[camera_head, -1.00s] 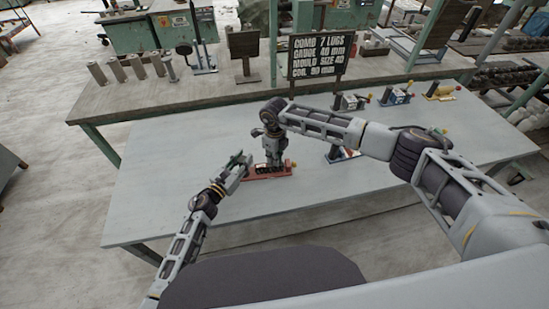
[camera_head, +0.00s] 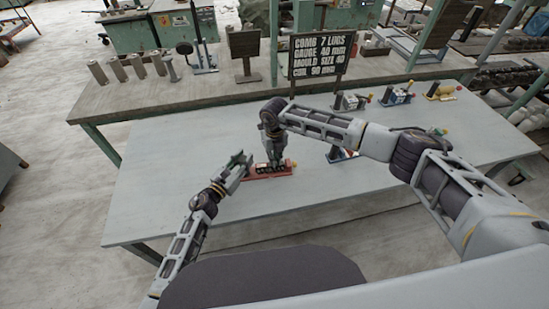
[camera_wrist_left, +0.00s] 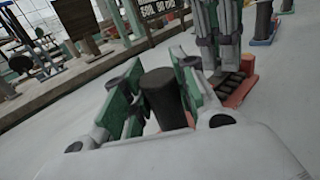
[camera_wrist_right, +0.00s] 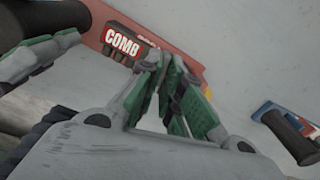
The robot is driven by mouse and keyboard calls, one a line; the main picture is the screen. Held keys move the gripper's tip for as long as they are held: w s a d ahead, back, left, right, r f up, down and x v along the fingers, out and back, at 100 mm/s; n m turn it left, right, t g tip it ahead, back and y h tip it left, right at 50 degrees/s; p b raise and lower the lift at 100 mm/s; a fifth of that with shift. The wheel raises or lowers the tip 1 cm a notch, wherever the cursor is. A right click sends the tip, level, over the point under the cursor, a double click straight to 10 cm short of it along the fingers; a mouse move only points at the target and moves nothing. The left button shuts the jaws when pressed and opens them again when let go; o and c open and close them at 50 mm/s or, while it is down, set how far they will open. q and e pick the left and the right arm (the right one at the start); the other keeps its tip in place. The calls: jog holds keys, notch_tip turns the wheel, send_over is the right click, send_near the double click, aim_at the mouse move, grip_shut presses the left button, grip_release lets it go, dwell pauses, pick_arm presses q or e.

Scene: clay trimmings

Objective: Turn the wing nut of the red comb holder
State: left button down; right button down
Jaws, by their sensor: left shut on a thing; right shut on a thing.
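The red comb holder (camera_head: 284,172) lies on the grey table, with a black comb block on its base. In the right wrist view its red base (camera_wrist_right: 190,66) and a "COMB" label (camera_wrist_right: 122,42) show. My left gripper (camera_head: 243,164) is shut on the holder's dark upright handle (camera_wrist_left: 163,98) at its left end. My right gripper (camera_head: 274,158) points down over the holder's middle. Its fingers (camera_wrist_right: 166,75) are closed together beside the comb label, on what seems to be the wing nut. The nut itself is hidden between the fingertips.
A blue holder (camera_head: 343,154) stands to the right, partly behind my right forearm. Several other holders, including a yellow one (camera_head: 440,92), stand at the back right. A sign (camera_head: 318,55) with comb figures stands behind. The table's front left (camera_head: 150,210) is clear.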

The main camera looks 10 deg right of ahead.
dwell(0.4)
jog(key=c, duration=1.6)
grip_release()
jog(key=shift+r, duration=0.15)
notch_tip(320, 180, up, 12)
pick_arm(q)
jog(key=c, duration=1.1)
grip_release()
jog(key=shift+o, duration=0.2)
pick_arm(e)
jog(key=shift+f, duration=0.2)
pick_arm(q)
jog(key=shift+s+a, duration=0.1)
